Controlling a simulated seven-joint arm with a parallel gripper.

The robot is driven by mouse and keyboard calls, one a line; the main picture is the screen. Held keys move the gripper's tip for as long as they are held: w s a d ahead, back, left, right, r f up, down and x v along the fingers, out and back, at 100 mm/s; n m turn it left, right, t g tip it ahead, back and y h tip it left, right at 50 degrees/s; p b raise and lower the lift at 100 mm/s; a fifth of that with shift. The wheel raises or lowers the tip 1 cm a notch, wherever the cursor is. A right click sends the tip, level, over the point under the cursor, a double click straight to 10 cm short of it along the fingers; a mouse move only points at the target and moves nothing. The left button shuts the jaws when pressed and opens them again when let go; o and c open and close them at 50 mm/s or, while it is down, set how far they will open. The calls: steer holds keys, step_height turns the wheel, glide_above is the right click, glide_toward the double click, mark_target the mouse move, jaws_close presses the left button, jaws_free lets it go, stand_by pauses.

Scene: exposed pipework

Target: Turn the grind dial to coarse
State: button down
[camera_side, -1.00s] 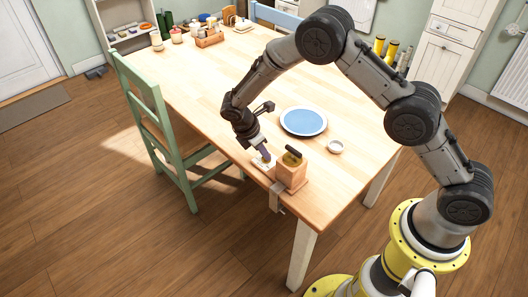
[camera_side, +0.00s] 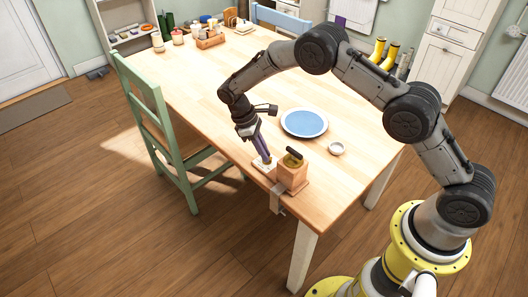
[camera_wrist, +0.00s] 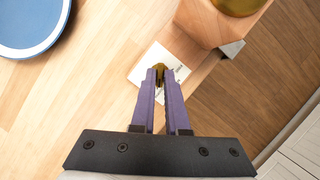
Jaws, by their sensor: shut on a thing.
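The grind dial (camera_wrist: 159,67) is a small brass-coloured knob on a white marked plate (camera_wrist: 147,64). The plate lies beside the wooden grinder body (camera_side: 292,176), and also shows in the side view (camera_side: 263,165). My gripper (camera_side: 265,160) points down at the plate from above. In the wrist view, the purple fingers of my gripper (camera_wrist: 160,73) are shut on the dial, one on each side. The fingers hide much of the dial, and I cannot read its setting. The grinder has a brass-coloured top (camera_wrist: 238,4) and a dark handle (camera_side: 294,151).
A metal clamp (camera_side: 277,202) is at the table edge by the grinder. A green chair (camera_side: 160,130) stands at the left side.

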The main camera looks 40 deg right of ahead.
steer(key=shift+r+m, duration=0.1)
steer(key=shift+m, duration=0.3)
steer(key=c, duration=0.9)
jaws_free()
steer(key=v, duration=1.3)
steer(key=shift+w+d+r, duration=0.15)
steer(key=shift+w+r, duration=0.05)
steer(key=shift+r, duration=0.15)
